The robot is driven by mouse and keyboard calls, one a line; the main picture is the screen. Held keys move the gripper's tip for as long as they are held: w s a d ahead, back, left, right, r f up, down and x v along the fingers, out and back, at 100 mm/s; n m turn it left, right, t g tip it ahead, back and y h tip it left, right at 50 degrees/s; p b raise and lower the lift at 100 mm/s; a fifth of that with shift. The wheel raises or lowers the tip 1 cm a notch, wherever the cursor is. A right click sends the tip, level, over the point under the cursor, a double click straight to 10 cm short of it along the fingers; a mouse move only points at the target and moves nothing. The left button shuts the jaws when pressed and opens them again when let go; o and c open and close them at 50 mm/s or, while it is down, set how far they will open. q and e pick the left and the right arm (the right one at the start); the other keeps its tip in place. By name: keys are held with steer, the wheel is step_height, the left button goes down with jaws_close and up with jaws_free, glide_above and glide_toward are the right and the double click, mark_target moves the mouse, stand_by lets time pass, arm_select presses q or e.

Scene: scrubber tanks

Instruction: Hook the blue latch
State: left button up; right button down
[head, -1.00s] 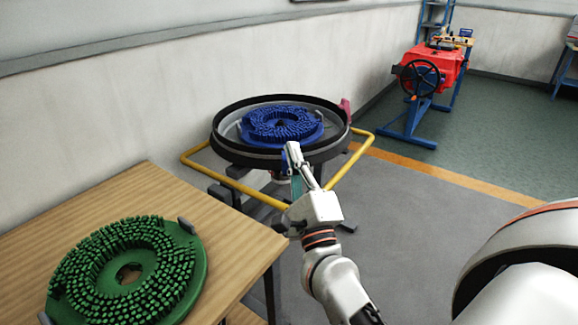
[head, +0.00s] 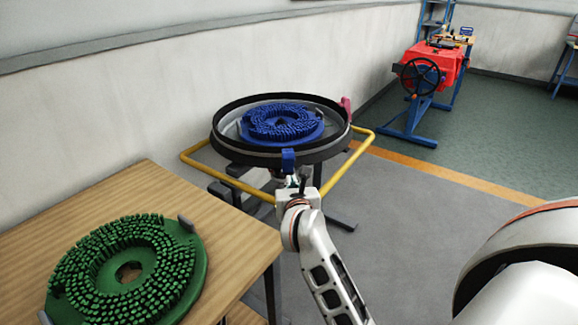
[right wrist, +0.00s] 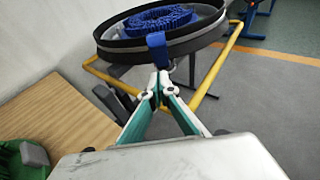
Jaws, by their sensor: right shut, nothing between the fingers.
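The blue latch (head: 288,160) is on the near outer side of the black-rimmed round tank (head: 240,154). It stands upright against the rim, and the right wrist view shows it too (right wrist: 157,52). Inside the tank lies a blue round brush (head: 281,122). My right gripper (right wrist: 160,84) has its fingertips together with nothing between them. They are just below the latch in the picture; I cannot tell whether they touch it. In the head view the fingers are mostly hidden by the gripper body. My left gripper is not in view.
A yellow bar (head: 345,172) runs around the tank. A pink latch (head: 345,104) is on the tank's right side. A wooden table (head: 140,185) at left holds a green round brush (head: 185,285). A red machine (head: 436,68) stands far back. Grey floor is clear at right.

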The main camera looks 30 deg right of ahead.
mark_target(288, 160)
steer(key=w+d, duration=0.1)
steer(key=w, duration=0.1)
steer(key=w+d, duration=0.1)
steer(key=w, duration=0.1)
steer(key=w+d, duration=0.1)
steer(key=w, duration=0.1)
steer(key=shift+r, duration=0.2)
steer(key=shift+w+d+r, duration=0.15)
steer(key=shift+w+d, duration=0.1)
steer(key=shift+w, duration=0.1)
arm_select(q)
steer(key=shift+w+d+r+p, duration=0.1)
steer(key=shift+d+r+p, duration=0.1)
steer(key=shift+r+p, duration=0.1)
arm_select(e)
steer(key=shift+r, duration=0.15)
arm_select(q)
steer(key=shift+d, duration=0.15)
arm_select(e)
steer(key=shift+w, duration=0.1)
